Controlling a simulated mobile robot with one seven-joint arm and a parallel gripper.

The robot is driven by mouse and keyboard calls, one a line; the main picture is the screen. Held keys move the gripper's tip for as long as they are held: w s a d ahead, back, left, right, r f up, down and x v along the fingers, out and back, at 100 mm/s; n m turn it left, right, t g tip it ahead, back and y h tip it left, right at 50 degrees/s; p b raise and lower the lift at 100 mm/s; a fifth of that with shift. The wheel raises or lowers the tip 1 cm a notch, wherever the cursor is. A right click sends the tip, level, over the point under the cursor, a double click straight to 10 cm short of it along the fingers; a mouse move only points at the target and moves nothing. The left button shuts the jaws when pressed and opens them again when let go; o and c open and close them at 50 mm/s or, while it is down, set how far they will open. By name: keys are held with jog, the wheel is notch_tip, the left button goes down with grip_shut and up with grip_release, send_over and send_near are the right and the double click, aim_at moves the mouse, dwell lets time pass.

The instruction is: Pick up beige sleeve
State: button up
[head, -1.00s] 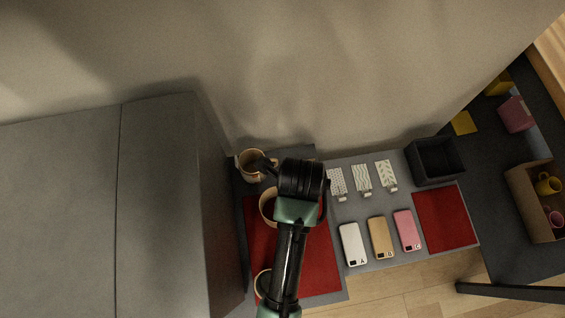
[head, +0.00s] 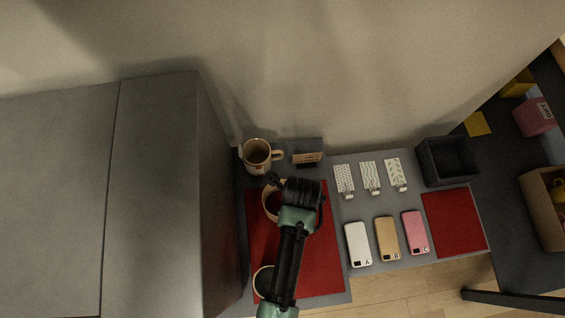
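The beige sleeve (head: 387,239), marked B, lies flat on the grey table between a white sleeve (head: 358,244) marked A and a pink sleeve (head: 415,232) marked C. My gripper (head: 271,181) is well to its left, over the red mat (head: 322,268), by a mug (head: 269,204) that my arm partly hides. The fingers are small and dark, and I cannot tell if they are open or shut. Nothing touches the beige sleeve.
A beige mug (head: 257,157) and a small brown-fronted block (head: 307,159) stand at the back. Several patterned cards (head: 369,176), a black bin (head: 447,161) and a second red mat (head: 454,222) lie right. A tall grey cabinet (head: 160,200) borders the left.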

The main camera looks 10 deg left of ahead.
jog(key=shift+f, duration=0.3)
grip_shut()
jog(key=shift+r, duration=0.1)
